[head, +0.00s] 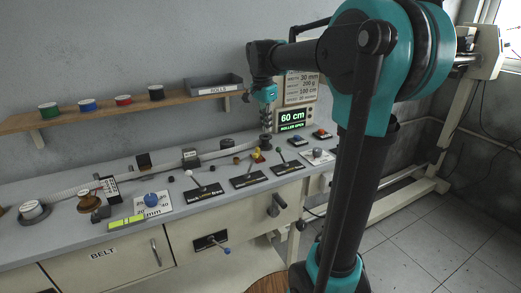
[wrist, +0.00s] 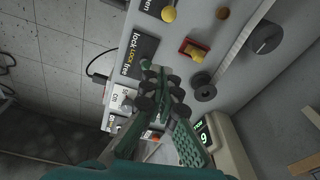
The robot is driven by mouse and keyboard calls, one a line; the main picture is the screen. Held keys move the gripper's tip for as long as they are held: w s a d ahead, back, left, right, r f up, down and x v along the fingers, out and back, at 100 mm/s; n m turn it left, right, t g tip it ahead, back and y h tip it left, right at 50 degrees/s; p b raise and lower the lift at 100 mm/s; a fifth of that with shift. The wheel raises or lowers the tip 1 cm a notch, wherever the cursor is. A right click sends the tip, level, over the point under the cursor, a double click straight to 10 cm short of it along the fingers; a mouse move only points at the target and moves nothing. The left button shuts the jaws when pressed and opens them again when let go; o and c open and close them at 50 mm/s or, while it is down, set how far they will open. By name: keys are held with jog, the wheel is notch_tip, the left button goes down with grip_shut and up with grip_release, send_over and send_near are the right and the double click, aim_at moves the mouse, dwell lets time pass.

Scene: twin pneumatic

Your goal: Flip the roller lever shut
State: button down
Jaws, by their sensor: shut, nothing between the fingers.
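The roller lever appears to be the yellow-knobbed lever (head: 257,157) behind the middle black plate (head: 248,180). In the wrist view a yellow knob (wrist: 168,14) shows at the top edge beside a plate ending in "open". The lettered screen (head: 291,119) reads "60 cm" and "ROLLER OPEN". My gripper (head: 266,130) is shut and empty, pointing down above the bench, behind and slightly right of the yellow knob. In the wrist view my gripper (wrist: 158,88) is beside the "lock / free" plate (wrist: 137,54), apart from the yellow knob. Its fingers hide part of the bench.
A green-knobbed lever (head: 279,147) stands close to my gripper. A red block with a yellow piece (wrist: 194,50) and a black round part (wrist: 203,86) are nearby. A white-knobbed lever (head: 189,173) stands farther left. A shelf (head: 130,108) with several spools runs along the wall.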

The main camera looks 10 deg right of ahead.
jog(key=f, duration=0.7)
jog(key=w+d+f, duration=0.1)
jog(key=f, duration=0.2)
jog(key=shift+f, duration=0.2)
jog(key=shift+s+a+r, duration=0.2)
jog(key=shift+s+a, duration=0.1)
jog(key=shift+a, duration=0.25)
jog(key=shift+s+a+r, duration=0.2)
jog(key=shift+s+a, duration=0.15)
jog(key=shift+a, duration=0.25)
jog(key=shift+s+a+r, duration=0.2)
jog(key=shift+s+a, duration=0.1)
jog(key=shift+a, duration=0.25)
